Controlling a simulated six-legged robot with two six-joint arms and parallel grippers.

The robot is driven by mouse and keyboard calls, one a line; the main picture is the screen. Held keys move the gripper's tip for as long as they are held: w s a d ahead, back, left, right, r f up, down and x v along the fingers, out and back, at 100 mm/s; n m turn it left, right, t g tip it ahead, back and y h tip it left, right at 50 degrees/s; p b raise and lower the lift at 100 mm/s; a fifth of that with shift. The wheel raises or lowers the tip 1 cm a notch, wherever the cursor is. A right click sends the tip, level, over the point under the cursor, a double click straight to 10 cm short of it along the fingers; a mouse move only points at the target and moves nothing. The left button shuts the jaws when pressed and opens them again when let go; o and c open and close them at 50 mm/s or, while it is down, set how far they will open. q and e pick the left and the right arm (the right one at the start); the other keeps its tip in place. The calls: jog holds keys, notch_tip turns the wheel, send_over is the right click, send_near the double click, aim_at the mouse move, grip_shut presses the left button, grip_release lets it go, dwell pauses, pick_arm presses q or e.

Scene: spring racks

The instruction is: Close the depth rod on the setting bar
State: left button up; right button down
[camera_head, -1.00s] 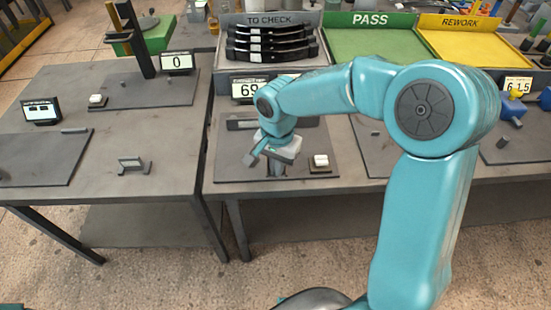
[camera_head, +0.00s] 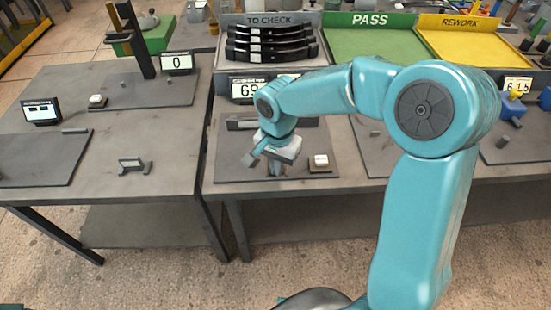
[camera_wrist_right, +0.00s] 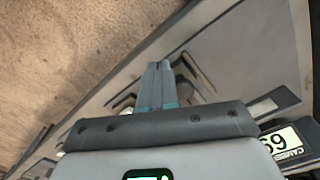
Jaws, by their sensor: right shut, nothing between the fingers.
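My right gripper (camera_head: 276,166) points down over the dark plate (camera_head: 232,168) at the front of the middle bench. Its fingers (camera_wrist_right: 158,68) are shut together and empty in the right wrist view. Dark angular metal pieces (camera_wrist_right: 200,75) show beside the fingertips in that view; I cannot tell whether the fingers touch them. The gripper and wrist hide the spot below them in the head view. I cannot make out the depth rod or surely identify the setting bar; a dark bar (camera_head: 242,124) lies behind the gripper. My left gripper is not in view.
A small white block on a dark base (camera_head: 319,162) stands just right of the gripper. A numbered display (camera_head: 247,89) stands behind. The TO CHECK rack (camera_head: 228,72), green PASS tray (camera_head: 370,45) and yellow REWORK tray (camera_head: 470,45) line the back. A grey bracket (camera_head: 132,165) sits on the left bench.

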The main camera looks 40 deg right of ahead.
dwell(0.3)
jog(key=shift+f+b, duration=0.95)
jog(key=shift+f, duration=0.1)
